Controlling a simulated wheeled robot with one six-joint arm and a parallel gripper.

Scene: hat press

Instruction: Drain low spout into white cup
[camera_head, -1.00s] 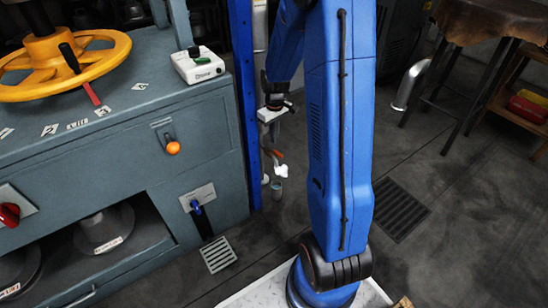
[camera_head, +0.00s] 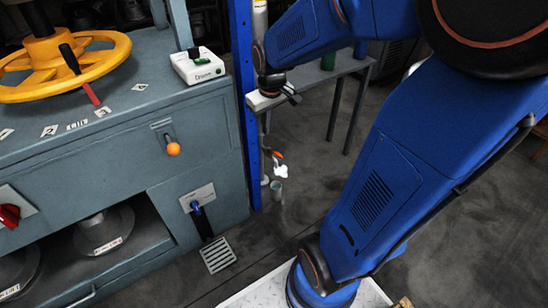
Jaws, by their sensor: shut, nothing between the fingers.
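The low spout shows as a small pipe fitting with an orange-red handle (camera_head: 277,155), just right of the blue post. A small white piece (camera_head: 281,171) sits just below the handle; I cannot tell what it is. Under it is a small pale grey-green cup-like vessel (camera_head: 276,187), low near the floor. I cannot tell whether it is the white cup or whether liquid runs. My gripper (camera_head: 292,93) is shut and empty. In the picture it is above the spout, beside the white-topped edge of a bench, apart from the handle.
A blue post (camera_head: 243,110) stands left of the spout. The grey press cabinet (camera_head: 115,130) has a yellow handwheel (camera_head: 75,68), an orange knob (camera_head: 173,149) and a pedal (camera_head: 218,254). A grey bench (camera_head: 352,68) carries a green bottle (camera_head: 328,60). Floor right of the spout is clear.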

